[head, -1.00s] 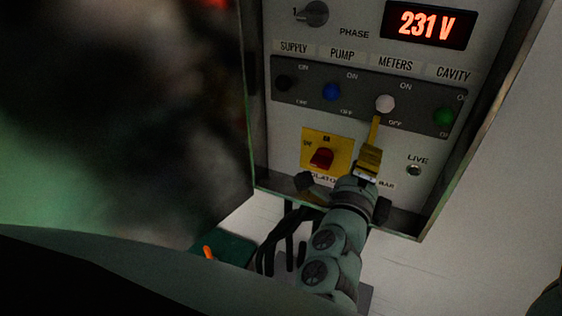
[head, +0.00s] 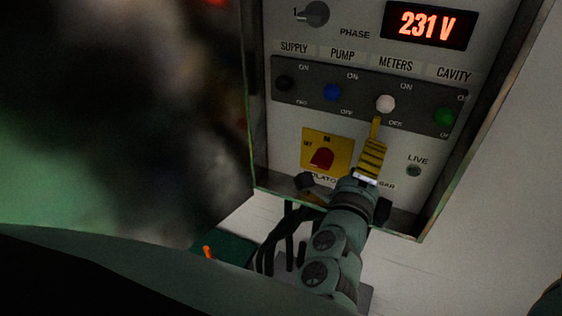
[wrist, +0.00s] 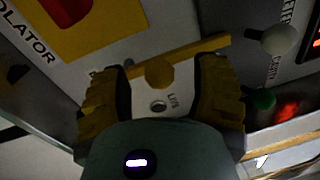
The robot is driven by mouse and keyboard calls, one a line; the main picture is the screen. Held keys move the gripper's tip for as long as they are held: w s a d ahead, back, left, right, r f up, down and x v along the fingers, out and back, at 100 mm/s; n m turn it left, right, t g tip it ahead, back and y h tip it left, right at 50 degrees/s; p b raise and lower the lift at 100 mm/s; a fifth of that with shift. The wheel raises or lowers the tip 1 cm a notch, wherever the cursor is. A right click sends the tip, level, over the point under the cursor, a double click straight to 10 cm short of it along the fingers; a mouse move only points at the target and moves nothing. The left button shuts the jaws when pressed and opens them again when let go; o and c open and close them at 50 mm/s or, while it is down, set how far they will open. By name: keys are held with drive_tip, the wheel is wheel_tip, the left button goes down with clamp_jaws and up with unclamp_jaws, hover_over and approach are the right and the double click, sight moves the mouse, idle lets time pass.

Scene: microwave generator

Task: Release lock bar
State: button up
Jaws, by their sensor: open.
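The lock bar is a thin yellow bar (wrist: 205,44) with a round yellow knob (wrist: 159,72) on it, low on the panel. In the head view its upper end (head: 376,127) shows just below the white METERS knob (head: 385,104); the rest is hidden behind my gripper. My gripper (head: 371,160) is in front of the bar, above the partly covered "BAR" label. In the wrist view my gripper (wrist: 162,66) is open, with one yellow-and-black finger on each side of the yellow knob. I cannot tell whether either finger touches it.
The red isolator handle (head: 322,159) on its yellow plate is left of my gripper. Black, blue (head: 332,92), white and green (head: 443,117) knobs sit in a row above. The LIVE lamp (head: 414,170) is at right. The display (head: 431,25) reads 231 V. The cabinet's raised frame borders the panel.

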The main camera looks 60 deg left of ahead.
drive_tip(key=v, duration=1.2)
drive_tip(key=shift+w, duration=0.1)
idle(0.4)
